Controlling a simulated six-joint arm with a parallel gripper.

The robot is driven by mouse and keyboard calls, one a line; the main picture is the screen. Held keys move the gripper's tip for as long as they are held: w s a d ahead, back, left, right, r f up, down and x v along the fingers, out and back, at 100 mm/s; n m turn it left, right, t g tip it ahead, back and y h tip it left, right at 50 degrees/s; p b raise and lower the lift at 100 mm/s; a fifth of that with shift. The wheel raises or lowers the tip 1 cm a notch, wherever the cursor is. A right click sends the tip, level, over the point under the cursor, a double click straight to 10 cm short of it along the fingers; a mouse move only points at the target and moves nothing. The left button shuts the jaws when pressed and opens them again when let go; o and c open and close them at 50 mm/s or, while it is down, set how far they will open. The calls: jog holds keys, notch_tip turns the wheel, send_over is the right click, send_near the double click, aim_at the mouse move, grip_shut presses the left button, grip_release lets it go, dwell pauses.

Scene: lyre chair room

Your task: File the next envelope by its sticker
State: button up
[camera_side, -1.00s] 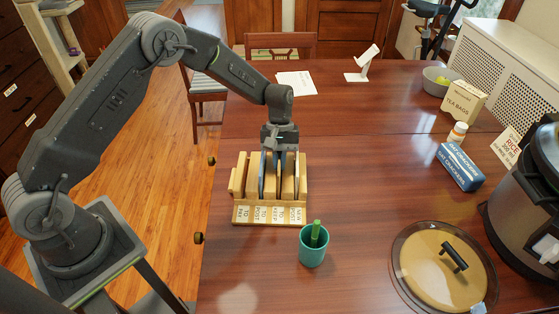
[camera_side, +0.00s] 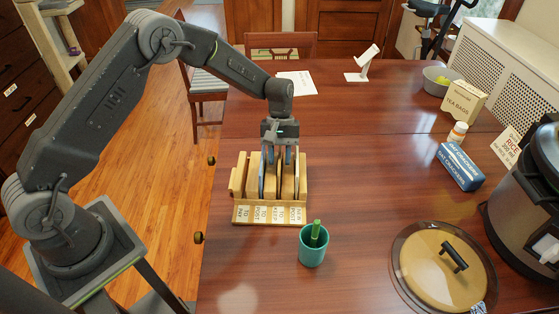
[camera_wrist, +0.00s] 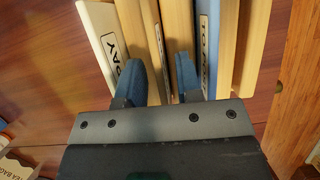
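A wooden letter rack (camera_side: 241,216) with upright dividers stands on the table in the side view. Its front labels appear to read TO PAY, TO POST, TO KEEP and NEW POST. A blue upright piece (camera_wrist: 212,50) is right of the fingers. Neither finger clearly grips anything.
A green cup (camera_side: 312,249) with a green item stands just in front of the rack. A round lid (camera_side: 425,265) lies at the right front, near a large cooker (camera_side: 530,190). The table behind the rack is mostly clear.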

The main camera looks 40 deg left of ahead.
jog(key=v, duration=0.9)
jog(key=shift+w+a+r, duration=0.1)
jog(key=shift+a+r, duration=0.05)
jog(key=shift+r, duration=0.15)
jog(key=s+r+m+t+y, duration=0.2)
jog(key=s+r+m+t, duration=0.2)
jog(key=s+r, duration=1.15)
jog(key=s+r+m+t, duration=0.1)
jog(key=s+m+t, duration=0.3)
jog(key=s, duration=1)
jog(key=shift+s+a+t+y, duration=0.3)
jog(key=shift+a+t+y, duration=0.1)
jog(key=shift+a+t, duration=0.1)
